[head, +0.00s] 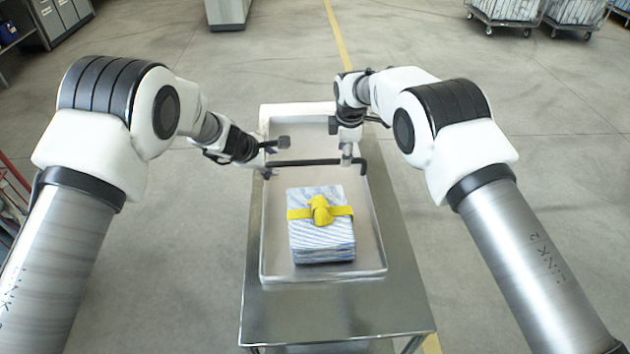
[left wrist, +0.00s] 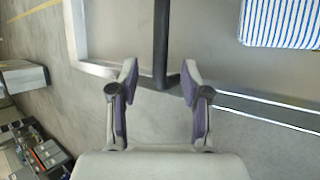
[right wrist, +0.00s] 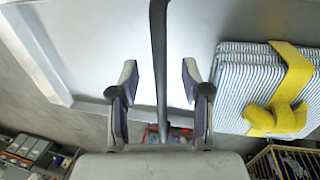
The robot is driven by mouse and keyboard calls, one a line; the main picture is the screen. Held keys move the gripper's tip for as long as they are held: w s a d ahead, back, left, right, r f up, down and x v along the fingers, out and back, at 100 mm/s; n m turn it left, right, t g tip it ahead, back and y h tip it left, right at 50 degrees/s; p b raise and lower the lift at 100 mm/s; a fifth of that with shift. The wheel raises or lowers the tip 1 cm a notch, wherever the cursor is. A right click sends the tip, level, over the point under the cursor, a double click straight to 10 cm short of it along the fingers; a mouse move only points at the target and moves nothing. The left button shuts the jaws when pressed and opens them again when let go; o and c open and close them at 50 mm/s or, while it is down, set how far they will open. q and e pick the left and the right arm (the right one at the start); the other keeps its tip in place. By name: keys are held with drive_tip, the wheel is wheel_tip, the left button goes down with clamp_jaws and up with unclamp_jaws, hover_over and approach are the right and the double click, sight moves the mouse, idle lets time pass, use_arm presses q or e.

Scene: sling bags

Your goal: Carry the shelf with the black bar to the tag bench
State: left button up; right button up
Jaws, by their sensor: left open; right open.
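The shelf (head: 377,240) is a shallow, pale tray with raised rims, and a black bar (head: 312,162) crosses it from side to side. My left gripper (head: 277,157) is open at the bar's left end; in the left wrist view the bar (left wrist: 161,40) runs in between its fingers (left wrist: 160,85). My right gripper (head: 345,146) is open near the bar's right end; in the right wrist view the bar (right wrist: 159,60) passes between its fingers (right wrist: 159,85). Neither gripper is closed on the bar. I cannot make out which piece is the tag bench.
A striped folded stack (head: 325,245) with a yellow strap and knot (head: 320,209) lies in the tray's near half. The tray rests on a metal table (head: 330,312). Wheeled carts (head: 508,15) and a grey cabinet (head: 228,12) stand far back. Open floor surrounds the table.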

sight(277, 163)
use_arm(q)
drive_tip(key=x, duration=0.4)
drive_tip(key=shift+w+d+f, duration=0.15)
drive_tip(key=shift+f, duration=0.05)
use_arm(e)
drive_tip(key=f, duration=0.2)
drive_tip(key=w+f, duration=0.1)
drive_tip(key=f, duration=0.1)
drive_tip(key=shift+f, duration=0.25)
use_arm(q)
clamp_jaws()
use_arm(e)
clamp_jaws()
use_arm(q)
drive_tip(key=shift+r, duration=0.1)
use_arm(e)
drive_tip(key=shift+r, duration=0.1)
